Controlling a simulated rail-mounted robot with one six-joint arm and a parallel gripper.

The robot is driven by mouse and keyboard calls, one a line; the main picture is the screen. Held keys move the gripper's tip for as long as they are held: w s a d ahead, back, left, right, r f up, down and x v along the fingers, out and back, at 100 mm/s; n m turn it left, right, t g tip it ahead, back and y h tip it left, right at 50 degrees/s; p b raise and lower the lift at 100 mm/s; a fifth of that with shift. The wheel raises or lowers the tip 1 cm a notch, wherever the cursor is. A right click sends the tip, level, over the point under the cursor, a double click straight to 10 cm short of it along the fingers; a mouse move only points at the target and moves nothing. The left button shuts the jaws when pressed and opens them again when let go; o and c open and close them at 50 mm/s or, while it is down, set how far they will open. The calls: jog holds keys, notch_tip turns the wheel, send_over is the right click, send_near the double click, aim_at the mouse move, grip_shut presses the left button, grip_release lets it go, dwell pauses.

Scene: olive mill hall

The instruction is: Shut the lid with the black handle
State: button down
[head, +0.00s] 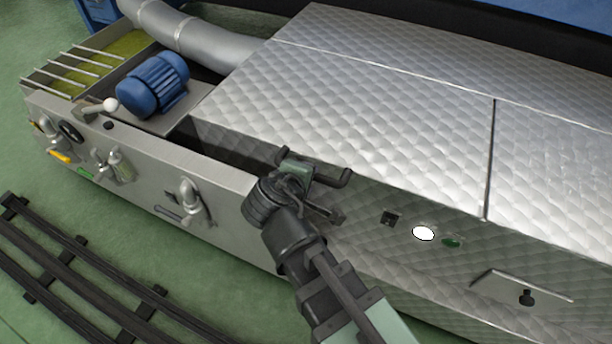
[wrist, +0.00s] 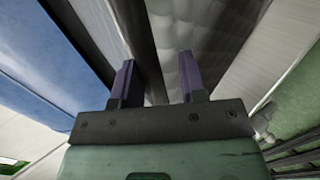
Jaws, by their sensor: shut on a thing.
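The lid (head: 340,100) is a broad quilted metal panel on top of the long machine in the head view. A black bar handle (head: 346,178) shows at its front edge, with its middle hidden by my gripper (head: 308,172). My gripper is shut on this handle. In the wrist view, my gripper (wrist: 155,75) has its two fingers either side of a dark strip, with quilted metal (wrist: 190,40) behind; the contact itself is not clear. A dark gap (head: 215,142) shows between the lid's left front part and the machine's front wall.
A blue motor (head: 153,84) and a white-knobbed lever (head: 105,106) sit left of the lid. Valves (head: 190,203) stick out of the front wall. A white lamp (head: 423,233) and a green button (head: 452,241) are to the right. Dark rails (head: 85,265) lie on the green floor.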

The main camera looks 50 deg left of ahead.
jog(key=shift+s+d+f, duration=0.1)
jog(key=shift+f, duration=0.2)
jog(key=c, duration=1)
grip_release()
jog(key=shift+c, duration=0.2)
jog(key=shift+f, duration=0.1)
jog(key=p+v, duration=0.6)
jog(key=v, duration=0.4)
jog(key=shift+s+r+p, duration=0.15)
jog(key=shift+r+p, duration=0.2)
jog(key=shift+r, duration=0.1)
